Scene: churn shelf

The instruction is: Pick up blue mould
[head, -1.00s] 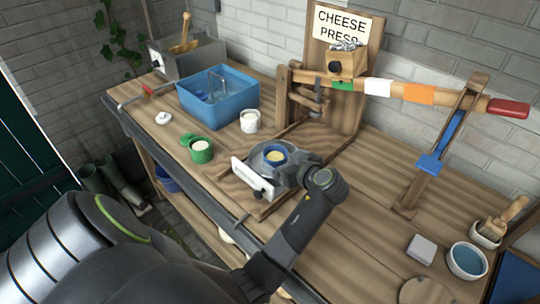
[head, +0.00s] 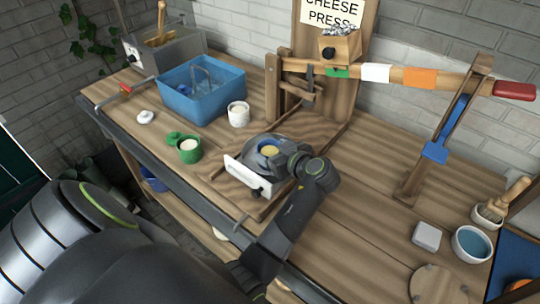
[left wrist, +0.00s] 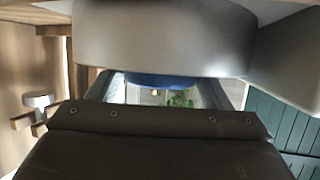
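I cannot tell whether the gripper grips the mould. My right gripper is not in view.
A white plate with a black knob (head: 243,175) stands left of the mould. A green pot (head: 189,155), a white pot (head: 238,119) and a blue basin (head: 176,96) are farther left. The press lever (head: 440,80) extends right.

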